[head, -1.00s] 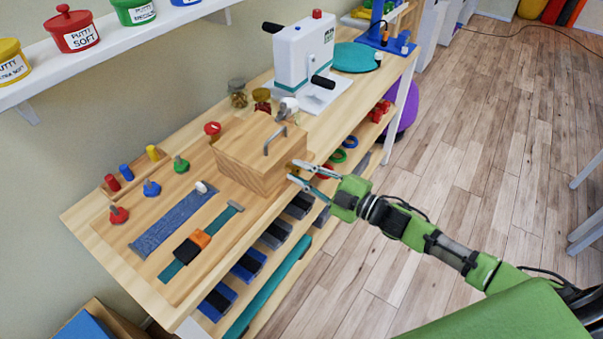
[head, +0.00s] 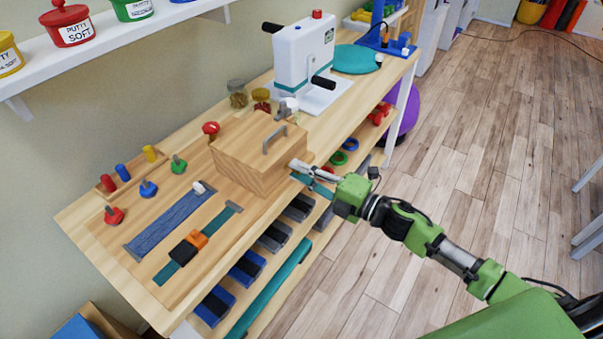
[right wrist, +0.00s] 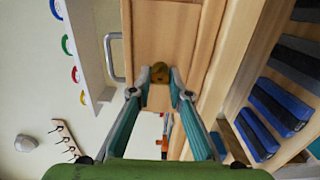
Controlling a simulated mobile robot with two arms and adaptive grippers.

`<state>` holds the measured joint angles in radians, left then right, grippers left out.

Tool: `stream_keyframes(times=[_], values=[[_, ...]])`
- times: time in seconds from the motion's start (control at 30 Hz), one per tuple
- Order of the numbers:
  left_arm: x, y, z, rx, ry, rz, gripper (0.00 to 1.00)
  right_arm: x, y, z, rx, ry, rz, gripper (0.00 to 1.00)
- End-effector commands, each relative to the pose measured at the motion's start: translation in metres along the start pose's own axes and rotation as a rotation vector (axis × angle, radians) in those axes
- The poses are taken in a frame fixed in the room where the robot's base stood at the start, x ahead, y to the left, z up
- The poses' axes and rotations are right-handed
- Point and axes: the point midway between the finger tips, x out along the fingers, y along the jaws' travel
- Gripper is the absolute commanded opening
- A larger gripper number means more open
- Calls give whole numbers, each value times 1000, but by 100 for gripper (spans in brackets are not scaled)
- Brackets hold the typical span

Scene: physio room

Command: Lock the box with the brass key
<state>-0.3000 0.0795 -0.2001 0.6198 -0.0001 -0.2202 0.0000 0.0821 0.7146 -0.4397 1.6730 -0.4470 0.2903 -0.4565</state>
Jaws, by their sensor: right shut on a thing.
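The wooden box (head: 237,160) with a grey metal handle (head: 275,138) on its lid stands closed at the front edge of the bench. My right gripper (head: 297,171) is at the box's right-hand face. In the right wrist view the brass key (right wrist: 160,73) sits between the two fingertips, against the wooden face of the box (right wrist: 165,35). My right gripper (right wrist: 160,84) is shut on it. The lock behind the key is hidden, and I cannot tell how deep the key sits. My left gripper is out of view.
The bench (head: 130,262) holds pegs, a blue strip (head: 165,222) and a teal strap (head: 172,270) left of the box. Jars (head: 238,95) and a white hand-crank device (head: 303,55) stand behind it. Shelves with weights lie below. The floor (head: 450,180) at right is clear.

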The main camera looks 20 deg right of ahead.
Motion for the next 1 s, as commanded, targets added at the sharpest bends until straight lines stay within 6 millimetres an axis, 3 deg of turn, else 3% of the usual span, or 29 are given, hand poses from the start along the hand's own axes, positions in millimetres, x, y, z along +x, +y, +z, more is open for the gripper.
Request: stream_keyframes(times=[0.5, 0.53, 0.57, 1.0], values=[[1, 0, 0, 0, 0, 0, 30, 0, -2, -1, -17, 1, -3, 0], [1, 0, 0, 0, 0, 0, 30, 0, -2, -1, -17, 1, -3, 25], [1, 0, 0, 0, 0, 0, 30, 0, -2, -1, -17, 1, -3, 33], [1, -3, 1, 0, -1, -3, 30, -5, -1, 0, -16, 1, -2, 35]])
